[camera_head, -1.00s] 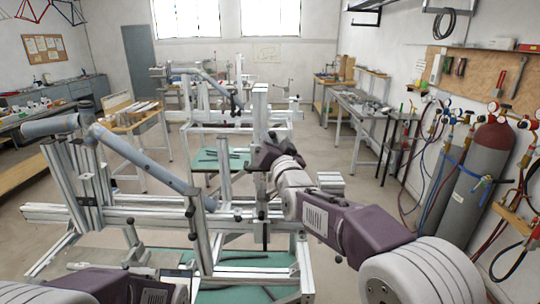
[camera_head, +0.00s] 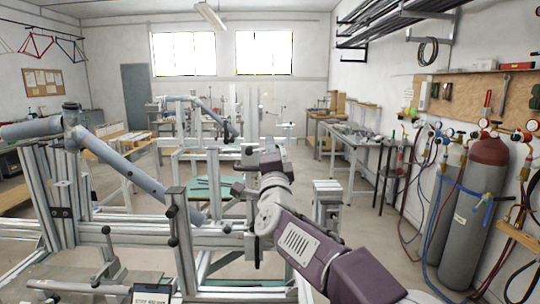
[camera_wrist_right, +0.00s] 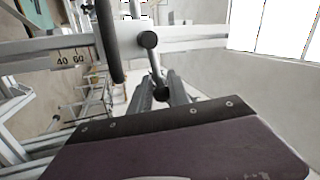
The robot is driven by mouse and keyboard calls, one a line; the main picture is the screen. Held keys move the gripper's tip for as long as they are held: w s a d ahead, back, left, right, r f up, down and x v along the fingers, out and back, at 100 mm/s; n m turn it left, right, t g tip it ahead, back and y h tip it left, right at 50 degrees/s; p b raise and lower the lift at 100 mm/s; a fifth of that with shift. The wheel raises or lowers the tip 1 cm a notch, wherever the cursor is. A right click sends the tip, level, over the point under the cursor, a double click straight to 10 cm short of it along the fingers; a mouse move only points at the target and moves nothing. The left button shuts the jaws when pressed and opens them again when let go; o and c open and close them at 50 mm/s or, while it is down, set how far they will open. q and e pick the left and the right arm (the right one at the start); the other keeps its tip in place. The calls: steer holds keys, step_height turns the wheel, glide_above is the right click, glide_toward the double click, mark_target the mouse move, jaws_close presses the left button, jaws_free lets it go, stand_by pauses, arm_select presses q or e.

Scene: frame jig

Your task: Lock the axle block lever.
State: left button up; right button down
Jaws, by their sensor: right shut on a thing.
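A small lever (camera_wrist_right: 154,66) with black ball ends shows in the right wrist view, below a horizontal aluminium rail. I take it to be the axle block lever. My right gripper (camera_wrist_right: 163,92) is shut on its lower end, with a grey finger to either side. In the head view my right gripper (camera_head: 262,158) is at the frame jig (camera_head: 130,232), near its central upright. The gripped lever and the axle block cannot be made out there. My left gripper is out of view.
A grey-blue bicycle frame tube (camera_head: 125,172) is mounted on the jig at the left. Other black-knobbed levers (camera_head: 172,226) stand on the jig's posts. Gas cylinders (camera_head: 475,215) with hoses stand at the right wall.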

steer(key=shift+f+m+h+b, duration=0.4)
steer(key=shift+m+h, duration=0.2)
steer(key=shift+m, duration=0.4)
steer(key=c, duration=1.5)
jaws_free()
steer(key=shift+w, duration=0.1)
steer(key=shift+f, duration=0.1)
steer(key=b+v, duration=0.3)
steer(key=v, duration=0.6)
